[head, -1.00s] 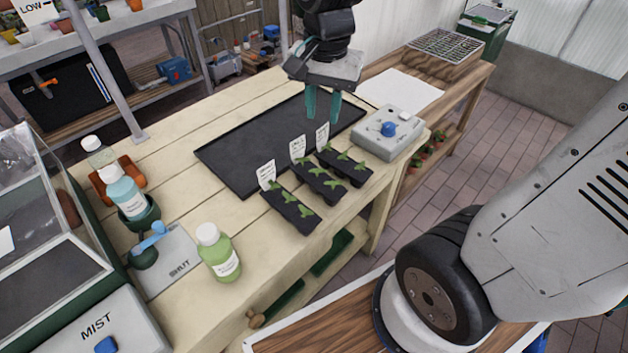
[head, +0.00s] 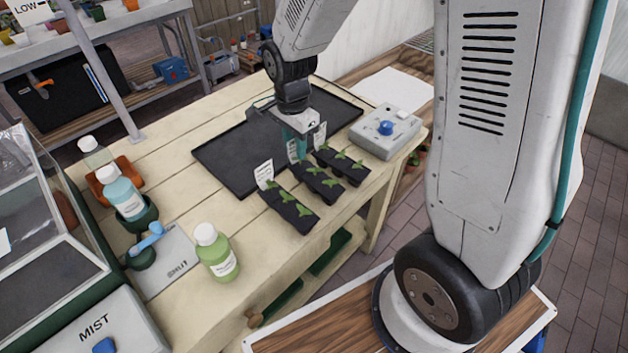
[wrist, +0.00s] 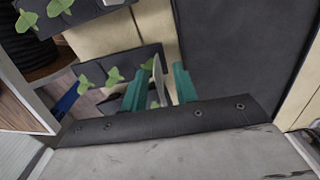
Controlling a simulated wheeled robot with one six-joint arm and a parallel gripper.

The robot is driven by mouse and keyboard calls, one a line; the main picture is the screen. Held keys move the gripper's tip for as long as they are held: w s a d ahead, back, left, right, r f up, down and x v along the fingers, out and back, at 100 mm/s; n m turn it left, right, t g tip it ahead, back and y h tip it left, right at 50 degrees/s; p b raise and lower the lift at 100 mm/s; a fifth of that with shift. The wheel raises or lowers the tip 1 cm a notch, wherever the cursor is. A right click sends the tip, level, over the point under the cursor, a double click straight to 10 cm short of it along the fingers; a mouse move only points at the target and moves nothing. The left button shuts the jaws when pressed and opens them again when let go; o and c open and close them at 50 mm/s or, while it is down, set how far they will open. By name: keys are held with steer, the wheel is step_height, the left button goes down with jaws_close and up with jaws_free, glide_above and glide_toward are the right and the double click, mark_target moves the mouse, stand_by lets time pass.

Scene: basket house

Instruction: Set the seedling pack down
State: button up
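Three black seedling packs with green sprouts and white labels sit on the pale wooden bench: a left one (head: 290,208), a middle one (head: 318,181) and a right one (head: 342,163). They lie side by side at the front edge of the black tray (head: 225,160). My gripper (head: 297,148) is low, at the label end of the middle pack. In the wrist view its teal fingers (wrist: 160,88) are apart, with a white label (wrist: 158,78) standing between them and gaps beside it. A pack (wrist: 118,70) lies just beside the fingers. Another pack (wrist: 60,12) shows further up.
A grey box with a blue knob (head: 386,132) stands right of the packs. A green bottle (head: 216,252), a blue-white bottle (head: 124,193) and a grey plate marked SHUT (head: 175,262) are at the left. The tray looks empty where visible. Bare bench lies left of the packs.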

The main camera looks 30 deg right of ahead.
steer(key=shift+f, duration=0.4)
jaws_close()
stand_by(1.1)
